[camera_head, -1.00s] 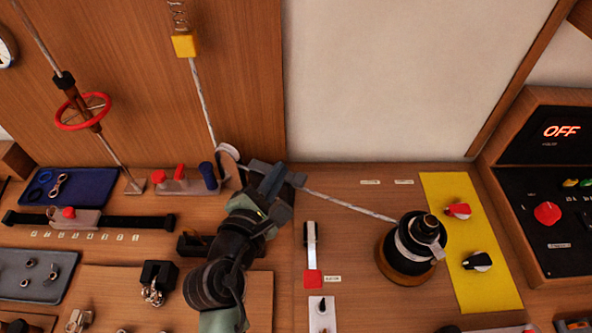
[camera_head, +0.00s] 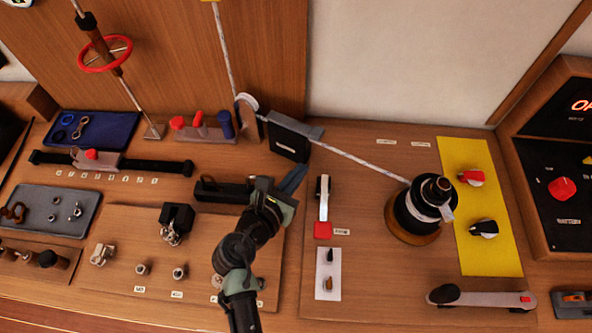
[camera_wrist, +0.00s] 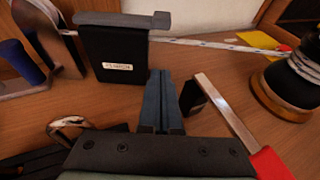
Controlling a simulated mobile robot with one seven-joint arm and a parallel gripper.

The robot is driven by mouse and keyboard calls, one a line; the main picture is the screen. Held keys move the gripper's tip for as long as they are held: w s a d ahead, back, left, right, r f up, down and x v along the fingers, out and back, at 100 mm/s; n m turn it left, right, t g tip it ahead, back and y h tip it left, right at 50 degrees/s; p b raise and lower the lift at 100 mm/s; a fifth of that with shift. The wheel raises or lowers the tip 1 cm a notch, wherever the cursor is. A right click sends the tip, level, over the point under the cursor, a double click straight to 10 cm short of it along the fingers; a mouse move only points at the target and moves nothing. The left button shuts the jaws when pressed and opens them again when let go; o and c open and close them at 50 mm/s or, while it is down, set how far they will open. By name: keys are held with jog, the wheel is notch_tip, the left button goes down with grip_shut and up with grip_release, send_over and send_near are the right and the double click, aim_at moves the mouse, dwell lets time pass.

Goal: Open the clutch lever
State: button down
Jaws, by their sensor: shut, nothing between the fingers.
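The clutch is a black block (camera_head: 287,147) with a pale label, standing on the wooden panel. Its grey lever (camera_head: 296,124) lies along the top, jutting past the block's right end. In the wrist view the block (camera_wrist: 115,52) is ahead and left, with the lever (camera_wrist: 125,20) flat across its top. A white rope (camera_head: 350,158) runs from the block to the winch. My gripper (camera_head: 298,172) is in front of the clutch, apart from it. In the wrist view its two fingers (camera_wrist: 161,95) are together and empty.
A silver lever with a red end (camera_head: 323,208) is just right of my gripper. The black winch (camera_head: 420,208) stands further right, beside a yellow panel (camera_head: 481,240) with two knobs. A blue post (camera_head: 226,124) and a pulley (camera_head: 249,112) are left of the clutch.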

aim_at(315, 140)
jog(key=x, duration=0.7)
notch_tip(315, 140, up, 3)
jog(key=shift+s+r+p, duration=0.15)
jog(key=shift+s+p, duration=0.05)
jog(key=shift+p, duration=0.7)
jog(key=shift+a+r, duration=0.1)
jog(key=shift+r, duration=0.35)
jog(key=shift+r+p, duration=0.15)
jog(key=shift+p, duration=0.2)
jog(key=shift+r+n+p, duration=0.4)
jog(key=shift+r+p, duration=0.35)
jog(key=shift+p, duration=0.35)
jog(key=w+a+r+n+h+p, duration=0.5)
jog(key=a+r+n, duration=0.4)
jog(key=a, duration=0.4)
jog(key=shift+w+r+n+g+p, duration=0.3)
jog(key=shift+r+p, duration=0.05)
jog(key=shift+r, duration=0.55)
